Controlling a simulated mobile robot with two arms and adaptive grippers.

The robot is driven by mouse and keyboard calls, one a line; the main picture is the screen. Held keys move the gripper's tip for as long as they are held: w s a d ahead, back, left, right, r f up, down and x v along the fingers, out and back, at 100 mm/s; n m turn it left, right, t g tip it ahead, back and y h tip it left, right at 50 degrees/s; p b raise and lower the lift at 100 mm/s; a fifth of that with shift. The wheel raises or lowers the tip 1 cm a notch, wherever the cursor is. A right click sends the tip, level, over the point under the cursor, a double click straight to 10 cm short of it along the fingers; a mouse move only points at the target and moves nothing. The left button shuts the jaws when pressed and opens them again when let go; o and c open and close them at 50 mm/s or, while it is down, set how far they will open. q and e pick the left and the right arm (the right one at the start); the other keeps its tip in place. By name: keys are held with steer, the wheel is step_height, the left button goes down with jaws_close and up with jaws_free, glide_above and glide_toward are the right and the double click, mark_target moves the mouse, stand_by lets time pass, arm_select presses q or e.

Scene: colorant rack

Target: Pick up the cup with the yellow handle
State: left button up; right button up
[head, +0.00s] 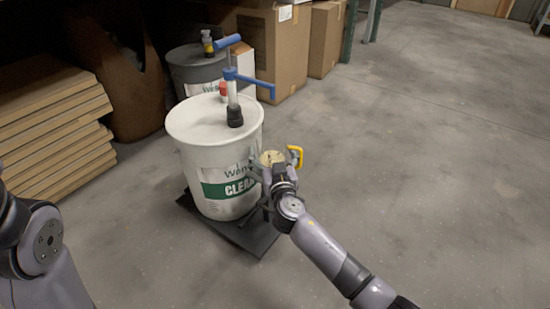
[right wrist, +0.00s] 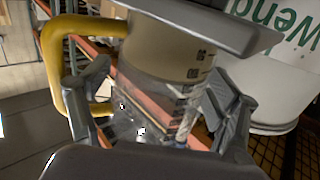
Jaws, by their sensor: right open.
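My right gripper (head: 276,172) is open at the cup. In the right wrist view, the cup (right wrist: 168,50) has a tan upper part and a shiny, see-through-looking lower part. The open fingers (right wrist: 160,105) stand on either side of it, and I cannot tell whether they touch it. The yellow handle (right wrist: 52,60) curves out to the left, past the left finger. My left gripper is out of view.
A large white drum (head: 215,140) with a blue-handled pump (head: 234,90) stands on a dark base plate (head: 245,238), close behind the cup. A grey drum (head: 192,68), cardboard boxes (head: 272,45) and stacked boards (head: 50,125) are behind and left. Open concrete floor (head: 420,150) lies to the right.

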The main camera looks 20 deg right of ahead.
steer(key=shift+c, duration=0.5)
steer(key=c, duration=1.1)
steer(key=shift+c, duration=0.2)
steer(key=shift+r, duration=0.2)
